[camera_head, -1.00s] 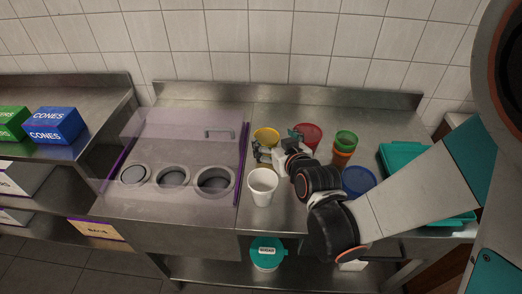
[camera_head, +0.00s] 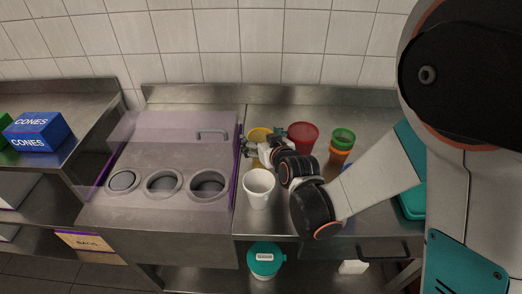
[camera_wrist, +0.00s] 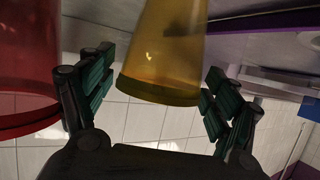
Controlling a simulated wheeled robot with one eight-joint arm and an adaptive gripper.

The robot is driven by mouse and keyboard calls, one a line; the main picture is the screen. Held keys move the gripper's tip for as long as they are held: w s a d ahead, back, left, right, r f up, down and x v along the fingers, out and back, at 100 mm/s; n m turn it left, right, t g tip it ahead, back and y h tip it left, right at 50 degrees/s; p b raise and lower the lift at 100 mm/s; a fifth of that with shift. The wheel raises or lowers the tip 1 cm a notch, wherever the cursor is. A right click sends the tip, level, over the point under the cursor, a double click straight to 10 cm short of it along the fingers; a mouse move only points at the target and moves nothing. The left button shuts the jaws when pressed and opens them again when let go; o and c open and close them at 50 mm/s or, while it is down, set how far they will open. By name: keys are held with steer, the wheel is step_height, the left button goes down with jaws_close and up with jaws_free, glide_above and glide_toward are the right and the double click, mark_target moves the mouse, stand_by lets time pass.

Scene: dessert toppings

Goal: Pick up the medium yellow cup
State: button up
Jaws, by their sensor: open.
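The yellow cup (camera_head: 259,133) stands on the steel counter beside the purple edge of the clear cover, partly hidden by my gripper (camera_head: 250,147) in the head view. In the wrist view the yellow cup (camera_wrist: 165,55) appears upside down in the picture, between the two green-padded fingers of my gripper (camera_wrist: 158,88). The fingers are open, one on each side of the cup. A gap shows on the left; on the right the finger looks very close to the rim, and I cannot tell whether it touches.
A red cup (camera_head: 303,136) stands right of the yellow one and shows close to the left finger in the wrist view (camera_wrist: 25,65). A white cup (camera_head: 258,189) stands in front. Stacked green and orange cups (camera_head: 342,143) stand farther right. The clear cover (camera_head: 150,150) lies left.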

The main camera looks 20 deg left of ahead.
mark_target(257, 134)
steer(key=b+x, duration=0.1)
steer(key=x, duration=0.3)
steer(key=shift+w+a+r, duration=0.1)
steer(key=shift+w+a, duration=0.05)
steer(key=shift+c, duration=0.2)
steer(key=c, duration=0.8)
